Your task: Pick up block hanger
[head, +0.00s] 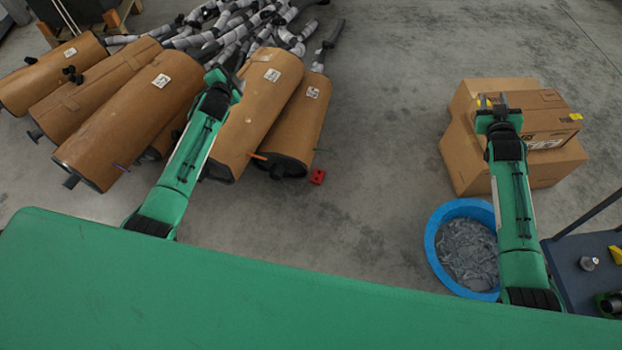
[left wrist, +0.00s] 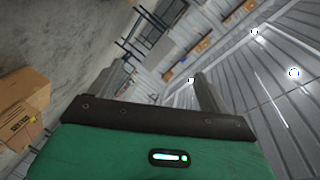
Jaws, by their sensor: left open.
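A small red block (head: 317,176) lies on the floor just right of the muffler ends; it may be the block hanger, but it is too small to be sure. My left gripper (head: 226,76) is over the mufflers, up and left of the red block and well apart from it. In the left wrist view my left gripper (left wrist: 163,72) shows two separated fingers with nothing between them. My right gripper (head: 496,99) is in front of the cardboard boxes at the right; its fingers are too small to judge.
Several brown mufflers (head: 130,120) lie at the left, with grey pipes (head: 215,35) behind. A blue tub (head: 437,255) of grey pieces and cardboard boxes (head: 460,160) stand at the right, near a dark cart (head: 570,262). The middle floor is clear.

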